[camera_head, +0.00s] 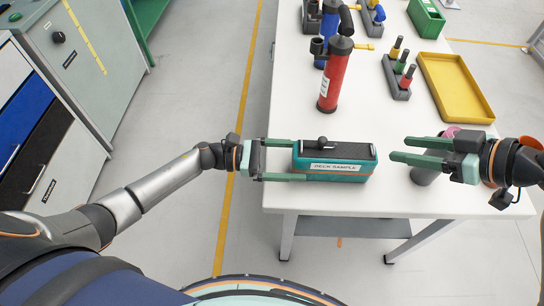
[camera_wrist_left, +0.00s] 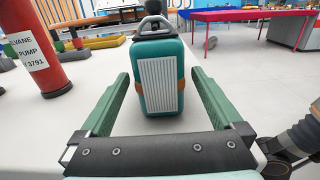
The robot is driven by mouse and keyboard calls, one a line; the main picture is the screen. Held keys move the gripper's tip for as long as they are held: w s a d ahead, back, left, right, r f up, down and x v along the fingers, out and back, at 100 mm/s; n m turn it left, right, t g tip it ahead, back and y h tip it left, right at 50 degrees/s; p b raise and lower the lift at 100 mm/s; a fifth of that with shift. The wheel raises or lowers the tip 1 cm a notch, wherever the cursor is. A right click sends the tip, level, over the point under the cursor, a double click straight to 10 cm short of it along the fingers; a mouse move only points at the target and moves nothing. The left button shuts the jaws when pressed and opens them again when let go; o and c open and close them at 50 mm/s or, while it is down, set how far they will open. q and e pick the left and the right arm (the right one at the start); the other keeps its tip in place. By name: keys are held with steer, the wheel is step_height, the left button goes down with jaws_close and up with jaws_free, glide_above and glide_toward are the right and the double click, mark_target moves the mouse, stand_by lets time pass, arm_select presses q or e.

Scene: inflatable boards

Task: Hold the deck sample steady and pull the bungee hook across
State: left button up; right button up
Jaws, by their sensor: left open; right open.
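The deck sample (camera_head: 330,170), a teal block with a black ridged top and a white "DECK SAMPLE" label, lies near the table's front edge. A dark knob-like piece with a bar (camera_head: 322,141), possibly the bungee hook, sits on its top. In the left wrist view the block (camera_wrist_left: 175,100) shows a pale ridged end panel and an orange-brown band. My left gripper (camera_head: 298,160) is open at the block's left end, its green fingers on either side with gaps visible in the wrist view. My right gripper (camera_head: 399,150) is open and empty, right of the block and apart from it.
A red vane pump (camera_head: 333,80) stands behind the block. A yellow tray (camera_head: 455,88) and a dark rack with small handled tools (camera_head: 398,80) lie at back right. A grey cylindrical item (camera_head: 424,176) is partly hidden under my right gripper.

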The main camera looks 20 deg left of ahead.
mark_target(314, 161)
arm_select(q)
steer(key=shift+x, duration=2.45)
steer(key=c, duration=1.4)
steer(key=shift+c, duration=0.4)
arm_select(e)
steer(key=shift+o, duration=0.5)
steer(key=a+f+y, duration=0.1)
steer(key=a, duration=0.1)
steer(key=s+a+f+n+y, duration=0.1)
steer(key=a+y, duration=0.1)
steer(key=a+f+y, duration=0.1)
steer(key=a, duration=0.1)
steer(key=shift+s+f+n+g+y, duration=0.2)
steer(key=shift+s+n+g+y, duration=0.1)
steer(key=shift+s+n, duration=0.1)
steer(key=w+a+f+t, duration=0.1)
steer(key=w+a, duration=0.1)
steer(key=a, duration=0.2)
steer(key=w+a+f+m+t+y, duration=0.1)
steer(key=w+a+t, duration=0.1)
steer(key=a, duration=0.2)
steer(key=w+a+f+t+y, duration=0.1)
steer(key=w+a+f, duration=0.1)
steer(key=a, duration=0.2)
steer(key=shift+a+m, duration=0.35)
steer(key=shift+m, duration=0.05)
steer(key=shift+c, duration=0.3)
